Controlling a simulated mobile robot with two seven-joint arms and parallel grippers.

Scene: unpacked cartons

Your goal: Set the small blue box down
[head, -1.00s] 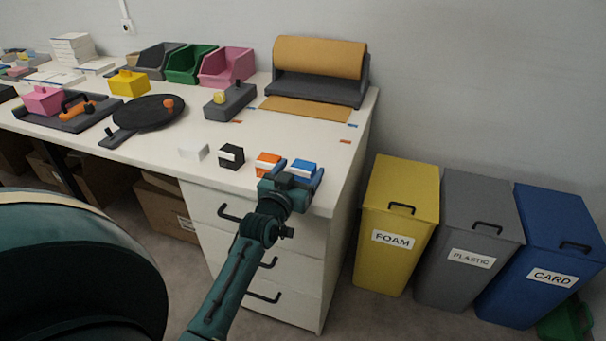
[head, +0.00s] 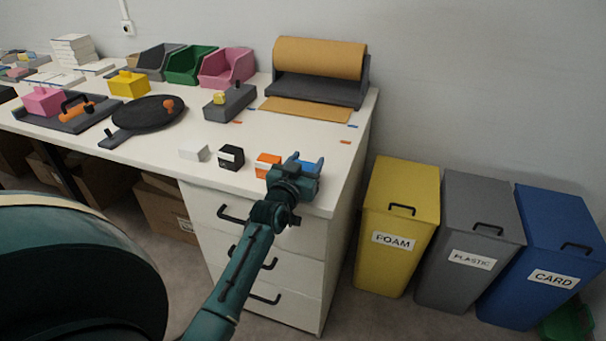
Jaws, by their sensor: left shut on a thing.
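The small blue box (head: 309,164) is at the front right of the white table, at the right end of a row of small boxes. My left gripper (head: 306,168) is shut on it and hides most of it. Whether the box touches the table top cannot be told. An orange box (head: 267,164) stands just to the left, close to the gripper. My right gripper is not in view.
A black box (head: 231,157) and a white box (head: 194,153) continue the row leftward. A paper roll dispenser (head: 318,72) stands at the back. Yellow (head: 400,205), grey (head: 467,235) and blue (head: 543,250) bins stand right of the table. The table's right front corner is bare.

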